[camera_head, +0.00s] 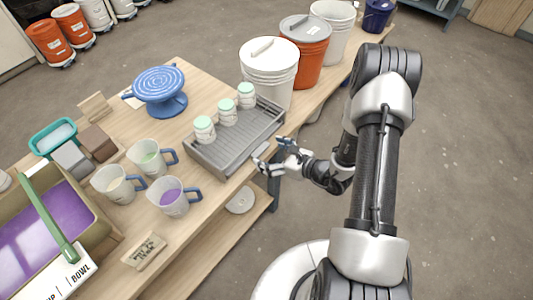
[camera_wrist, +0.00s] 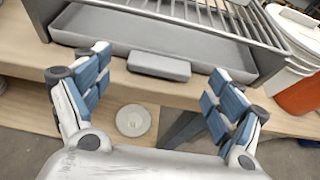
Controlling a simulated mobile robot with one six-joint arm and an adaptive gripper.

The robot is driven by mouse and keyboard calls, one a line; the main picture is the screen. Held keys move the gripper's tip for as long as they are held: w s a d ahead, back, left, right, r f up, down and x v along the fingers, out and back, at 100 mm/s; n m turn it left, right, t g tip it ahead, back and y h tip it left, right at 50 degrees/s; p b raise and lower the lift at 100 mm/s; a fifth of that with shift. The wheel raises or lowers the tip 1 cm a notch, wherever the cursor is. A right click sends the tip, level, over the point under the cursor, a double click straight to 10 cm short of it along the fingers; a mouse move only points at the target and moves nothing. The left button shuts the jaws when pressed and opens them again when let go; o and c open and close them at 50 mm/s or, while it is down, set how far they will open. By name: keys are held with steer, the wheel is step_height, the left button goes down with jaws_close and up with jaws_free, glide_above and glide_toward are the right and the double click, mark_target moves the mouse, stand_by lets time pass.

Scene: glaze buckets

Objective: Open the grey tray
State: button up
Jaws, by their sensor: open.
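The grey tray (camera_head: 222,171) sits under a slatted grey rack (camera_head: 243,133) at the table's front edge. In the wrist view its front part (camera_wrist: 110,28) shows, with a bare inside strip before the slats. A grey block-shaped handle (camera_wrist: 158,66) sticks out from the middle of its front. My gripper (camera_head: 273,157) is open in front of the tray. In the wrist view my gripper (camera_wrist: 158,82) has its blue-padded fingers wide apart, one on each side of the handle, with nothing between them. I cannot tell whether either finger touches the tray.
Three jars with mint lids (camera_head: 227,112) stand on the rack. A white bucket (camera_head: 269,75) stands close behind its right end. Measuring jugs (camera_head: 173,196) stand at left. A white disc (camera_head: 241,201) lies on the lower shelf. Open floor lies right of the table.

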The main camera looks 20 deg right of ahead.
steer(key=shift+x, duration=1)
steer(key=c, duration=1.5)
steer(key=s+d, duration=0.3)
steer(key=s, duration=0.1)
steer(key=s+d, duration=0.2)
steer(key=s, duration=0.1)
steer(key=s+d, duration=0.3)
steer(key=s, duration=0.1)
steer(key=shift+s+d, duration=0.35)
steer(key=o, duration=1.5)
